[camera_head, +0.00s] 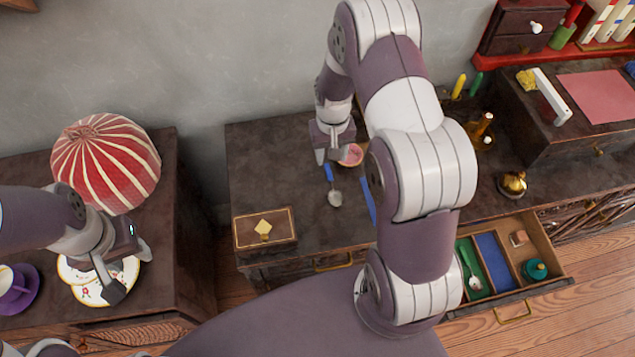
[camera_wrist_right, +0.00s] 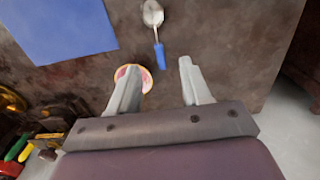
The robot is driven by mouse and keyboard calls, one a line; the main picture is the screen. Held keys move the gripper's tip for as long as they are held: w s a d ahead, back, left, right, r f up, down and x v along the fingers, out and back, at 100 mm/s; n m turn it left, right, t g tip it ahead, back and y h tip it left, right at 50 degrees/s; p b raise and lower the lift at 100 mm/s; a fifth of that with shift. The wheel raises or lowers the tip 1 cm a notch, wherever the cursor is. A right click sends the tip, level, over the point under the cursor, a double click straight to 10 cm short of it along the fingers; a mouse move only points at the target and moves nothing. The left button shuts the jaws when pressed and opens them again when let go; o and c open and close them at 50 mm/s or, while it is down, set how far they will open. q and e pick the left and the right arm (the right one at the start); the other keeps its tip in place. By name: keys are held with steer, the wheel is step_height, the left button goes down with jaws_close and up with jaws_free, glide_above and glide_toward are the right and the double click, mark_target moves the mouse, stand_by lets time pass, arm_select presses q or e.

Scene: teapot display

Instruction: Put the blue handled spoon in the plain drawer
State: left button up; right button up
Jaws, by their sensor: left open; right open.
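The blue handled spoon (camera_head: 335,198) lies on the dark tabletop, bowl toward the front; in the right wrist view its blue handle (camera_wrist_right: 159,56) points toward the gap between my fingers. My right gripper (camera_head: 331,156) is open and empty just behind the handle's end; its fingers (camera_wrist_right: 160,85) show apart. My left gripper (camera_head: 130,271) is open at the plates on the left table. A closed drawer with a brass handle (camera_head: 333,262) sits under the spoon's tabletop. An open drawer (camera_head: 553,287) at right has green, blue and bare wood compartments; a spoon lies in the green one.
A small pink dish (camera_head: 352,155) is beside my right gripper; it shows behind a finger in the wrist view (camera_wrist_right: 147,78). A blue sheet (camera_wrist_right: 60,28) lies beside the spoon. A box (camera_head: 265,228) stands at the table's front left. My right arm hides part of the table.

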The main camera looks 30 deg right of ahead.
glide_above(331, 180)
step_height(331, 180, down, 6)
steer(key=shift+f, duration=0.55)
step_height(331, 180, down, 5)
steer(key=shift+f+p, duration=0.15)
steer(key=shift+p, duration=0.4)
jaws_close()
